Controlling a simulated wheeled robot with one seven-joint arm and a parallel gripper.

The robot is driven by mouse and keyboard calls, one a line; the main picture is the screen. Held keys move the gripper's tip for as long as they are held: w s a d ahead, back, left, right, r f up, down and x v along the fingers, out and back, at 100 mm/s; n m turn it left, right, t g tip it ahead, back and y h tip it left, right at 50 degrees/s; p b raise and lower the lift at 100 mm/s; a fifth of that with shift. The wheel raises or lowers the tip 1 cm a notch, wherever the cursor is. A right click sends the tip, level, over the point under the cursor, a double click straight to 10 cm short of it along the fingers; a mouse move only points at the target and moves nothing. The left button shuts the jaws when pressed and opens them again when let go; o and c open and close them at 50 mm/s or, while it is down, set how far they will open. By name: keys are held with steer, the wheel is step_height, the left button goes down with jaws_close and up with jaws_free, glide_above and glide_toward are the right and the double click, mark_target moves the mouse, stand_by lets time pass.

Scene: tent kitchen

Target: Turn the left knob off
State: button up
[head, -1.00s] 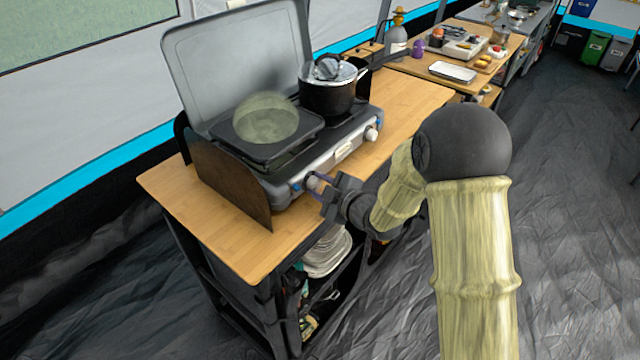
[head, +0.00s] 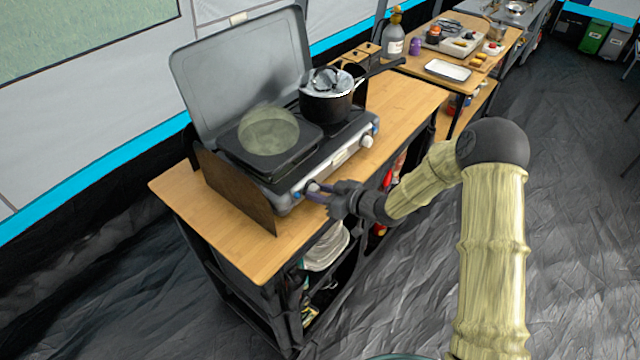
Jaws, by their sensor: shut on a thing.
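The camping stove (head: 326,160) stands on a wooden table with its grey lid (head: 243,72) raised. The left knob (head: 313,187) is on the stove's front panel at the near end. My gripper (head: 319,194) is at this knob, its fingers shut on it and partly hiding it. The knob's exact angle is too small to tell. The white right knob (head: 367,141) is farther along the panel, apart from my gripper. A greenish translucent round thing (head: 268,130) is on the near burner plate.
A black pot (head: 327,108) with a lid sits on the far burner, its handle reaching right. A brown side panel (head: 232,192) stands at the stove's near end. The wooden table (head: 181,190) has bare room at its near end. Another table with a tray (head: 449,70) stands behind.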

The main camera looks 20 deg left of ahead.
steer(key=m+g+y+p, duration=0.1)
steer(key=m+p, duration=0.2)
steer(key=shift+w+r, duration=0.1)
steer(key=shift+r, duration=0.1)
steer(key=m, duration=0.1)
steer(key=m+g+y, duration=0.1)
steer(key=m, duration=0.1)
steer(key=shift+w+f, duration=0.1)
steer(key=shift+f, duration=0.1)
steer(key=shift+m+y, duration=0.4)
steer(key=shift+m, duration=0.4)
steer(key=shift+w, duration=0.1)
steer(key=o, duration=1)
steer(key=shift+d+g, duration=0.1)
steer(key=shift+g, duration=0.3)
steer(key=d+b, duration=0.1)
steer(key=d, duration=0.4)
steer(key=s+d+r, duration=0.1)
steer(key=d, duration=0.5)
steer(key=d+r+b, duration=0.1)
steer(key=d, duration=0.5)
steer(key=shift+s+d+r+b, duration=0.1)
steer(key=shift+s+b, duration=0.2)
steer(key=shift+s, duration=0.05)
